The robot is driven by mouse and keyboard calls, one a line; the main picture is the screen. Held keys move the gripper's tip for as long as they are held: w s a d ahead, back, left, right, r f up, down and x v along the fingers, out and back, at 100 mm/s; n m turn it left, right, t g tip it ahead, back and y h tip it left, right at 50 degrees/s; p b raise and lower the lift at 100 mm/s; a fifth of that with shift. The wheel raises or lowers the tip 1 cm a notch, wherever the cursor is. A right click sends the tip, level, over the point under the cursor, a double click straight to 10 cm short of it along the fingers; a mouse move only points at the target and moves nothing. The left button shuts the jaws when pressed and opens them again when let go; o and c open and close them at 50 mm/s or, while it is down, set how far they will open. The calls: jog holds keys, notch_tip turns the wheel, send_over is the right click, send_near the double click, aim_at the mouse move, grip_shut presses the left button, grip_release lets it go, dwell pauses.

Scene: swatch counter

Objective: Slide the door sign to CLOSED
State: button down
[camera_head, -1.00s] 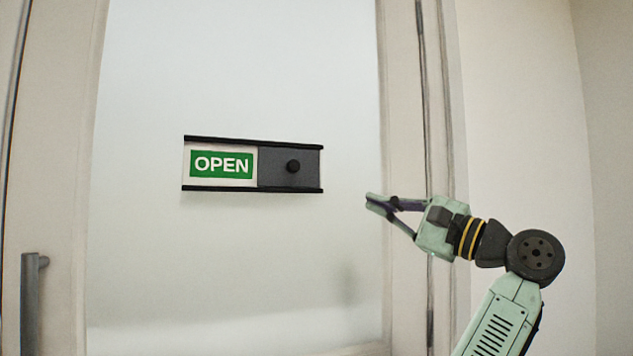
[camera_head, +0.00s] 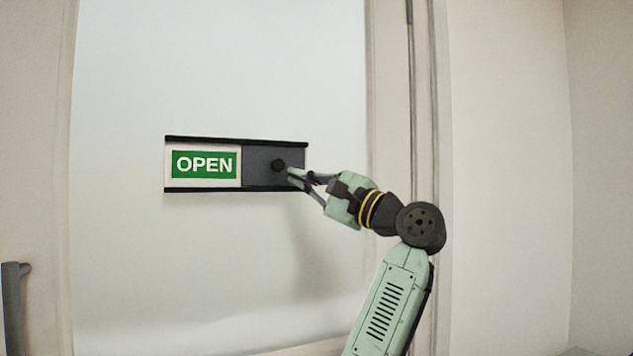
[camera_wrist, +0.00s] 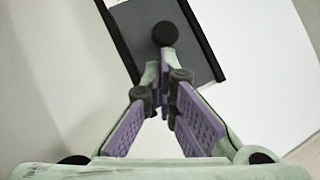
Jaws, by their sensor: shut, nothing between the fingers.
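The door sign (camera_head: 235,139) is a flat holder with black top and bottom rails on the frosted door panel. Its left part shows a green OPEN label (camera_head: 204,164). Its right part is a dark grey slider (camera_head: 259,170) with a round black knob (camera_head: 278,165). My gripper (camera_head: 291,176) is shut and empty, its fingertips just right of the knob in the head view. In the wrist view the knob (camera_wrist: 165,33) stands just beyond the closed fingertips (camera_wrist: 164,60). I cannot tell whether they touch it. No CLOSED label shows.
A grey vertical door handle (camera_head: 12,305) is at the lower left. The door frame (camera_head: 390,100) runs down behind my arm, with a plain wall (camera_head: 500,150) to the right. The glass (camera_head: 190,260) below the sign is clear.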

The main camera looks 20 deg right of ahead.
jog(key=shift+a, duration=0.1)
jog(key=a+b, duration=0.1)
jog(key=a, duration=0.3)
jog(key=a+b, duration=0.2)
jog(key=a, duration=0.3)
jog(key=a+b, duration=0.1)
jog(key=a, duration=0.3)
jog(key=shift+s+a+b, duration=0.25)
jog(key=shift+a+b, duration=0.05)
